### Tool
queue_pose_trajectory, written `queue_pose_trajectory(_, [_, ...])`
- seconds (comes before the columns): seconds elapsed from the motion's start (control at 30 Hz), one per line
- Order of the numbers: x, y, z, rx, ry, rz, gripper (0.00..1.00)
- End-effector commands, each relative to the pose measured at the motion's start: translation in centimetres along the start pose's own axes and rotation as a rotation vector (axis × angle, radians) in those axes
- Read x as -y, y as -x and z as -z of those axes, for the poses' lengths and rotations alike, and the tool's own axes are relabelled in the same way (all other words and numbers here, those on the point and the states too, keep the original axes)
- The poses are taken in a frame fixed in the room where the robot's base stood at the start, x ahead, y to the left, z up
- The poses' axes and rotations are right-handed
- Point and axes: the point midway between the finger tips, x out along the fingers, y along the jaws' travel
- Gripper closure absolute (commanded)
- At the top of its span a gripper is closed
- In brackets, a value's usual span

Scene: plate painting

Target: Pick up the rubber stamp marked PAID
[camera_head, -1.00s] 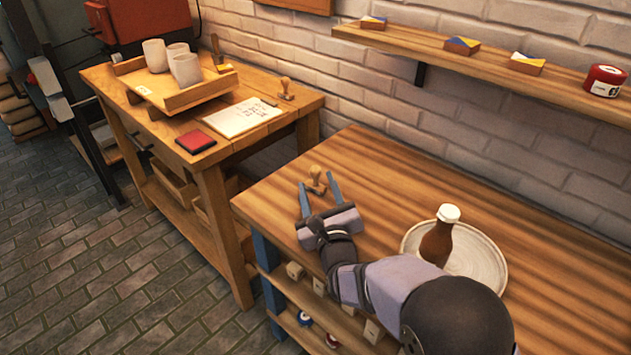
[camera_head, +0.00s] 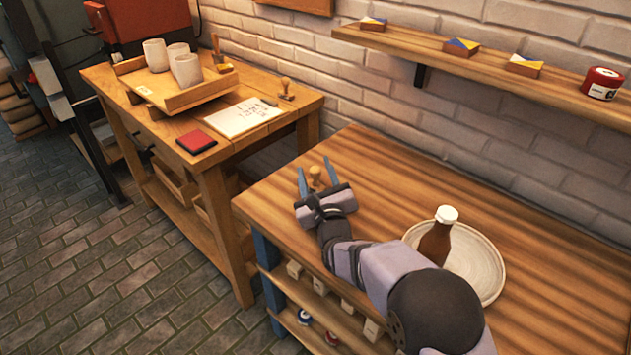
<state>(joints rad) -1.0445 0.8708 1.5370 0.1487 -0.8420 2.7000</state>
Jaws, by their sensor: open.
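A wooden rubber stamp (camera_head: 316,177) with a round knob handle stands upright on the near wooden table, close to its far left corner. My gripper (camera_head: 317,176) is open, with one blue finger on each side of this stamp. I cannot tell whether the fingers touch it, and its lower part is partly hidden by my gripper. A second wooden stamp (camera_head: 287,90) stands on the left table by the wall. No marking can be read on either stamp.
A brown bottle (camera_head: 436,240) stands on a pale plate (camera_head: 492,268) right of my arm. The left table holds a red pad (camera_head: 196,141), a paper sheet (camera_head: 238,118) and a tray (camera_head: 172,101) with cups. The near table's back middle is clear.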

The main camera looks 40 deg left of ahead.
Motion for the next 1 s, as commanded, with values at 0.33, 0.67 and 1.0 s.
queue_pose_trajectory(0.33, [0.0, 0.0, 0.0, 0.0, 0.0, 0.0, 0.99])
queue_pose_trajectory(0.67, [0.1, 0.0, -0.4, 0.002, 0.0, 0.001, 0.99])
queue_pose_trajectory(1.0, [1.7, 0.0, -4.8, 0.006, -0.001, 0.002, 0.99])
